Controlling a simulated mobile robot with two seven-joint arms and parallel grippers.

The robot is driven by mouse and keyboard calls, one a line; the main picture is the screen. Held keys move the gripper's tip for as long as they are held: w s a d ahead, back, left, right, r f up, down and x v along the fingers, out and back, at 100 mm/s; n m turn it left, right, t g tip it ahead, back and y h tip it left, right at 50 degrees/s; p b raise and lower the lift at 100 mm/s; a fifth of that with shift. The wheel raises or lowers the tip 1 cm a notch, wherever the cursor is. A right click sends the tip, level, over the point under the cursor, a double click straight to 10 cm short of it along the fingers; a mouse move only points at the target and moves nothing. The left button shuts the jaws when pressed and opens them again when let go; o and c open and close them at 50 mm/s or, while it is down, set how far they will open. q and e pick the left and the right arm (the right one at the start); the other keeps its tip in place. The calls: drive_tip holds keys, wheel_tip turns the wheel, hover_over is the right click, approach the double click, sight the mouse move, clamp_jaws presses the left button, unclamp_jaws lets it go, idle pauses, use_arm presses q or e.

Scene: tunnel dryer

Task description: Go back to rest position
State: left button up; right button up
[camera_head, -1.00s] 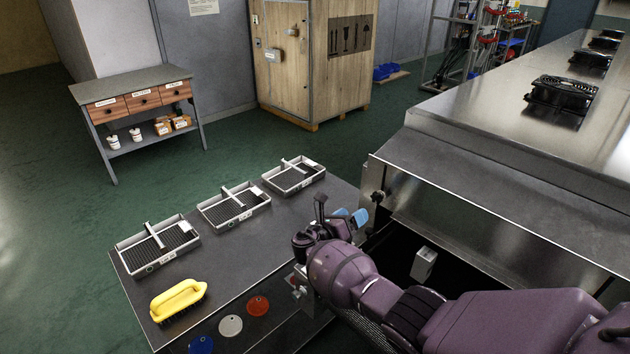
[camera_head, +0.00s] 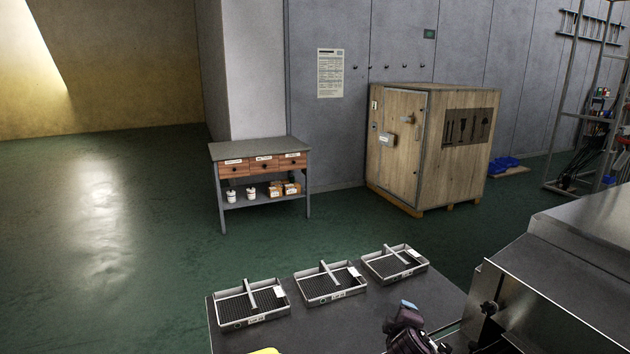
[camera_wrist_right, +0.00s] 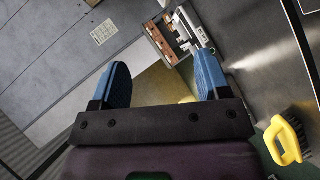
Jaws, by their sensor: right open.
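My right gripper (camera_head: 407,306) shows at the bottom of the head view, just right of the three trays and beside the dryer's near end. In the right wrist view its two blue fingers (camera_wrist_right: 163,78) are spread apart with nothing between them. The rest of that arm is mostly cut off by the lower edge of the head view. My left gripper is not in view.
Three wire-mesh trays (camera_head: 233,318) stand in a row on the dark table (camera_head: 330,335). The yellow brush (camera_wrist_right: 285,140) lies near its front. The metal dryer (camera_head: 560,270) is at right. Behind are a drawer bench (camera_head: 262,150), a wooden crate (camera_head: 473,180) and open green floor.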

drive_tip(key=s+d+f+m+y, duration=0.1)
drive_tip(key=s+d+f+m, duration=0.1)
drive_tip(key=s, duration=1)
drive_tip(key=s+d+f+m+g+b, duration=0.1)
drive_tip(key=s+f+m, duration=0.4)
drive_tip(key=s, duration=0.7)
drive_tip(key=s+d+f+m+y+b, duration=0.1)
drive_tip(key=s+d+f+m, duration=0.2)
drive_tip(key=s, duration=1)
drive_tip(key=shift+d+f+m+y, duration=0.15)
drive_tip(key=shift+f+m+y, duration=0.15)
drive_tip(key=shift+f+m, duration=0.55)
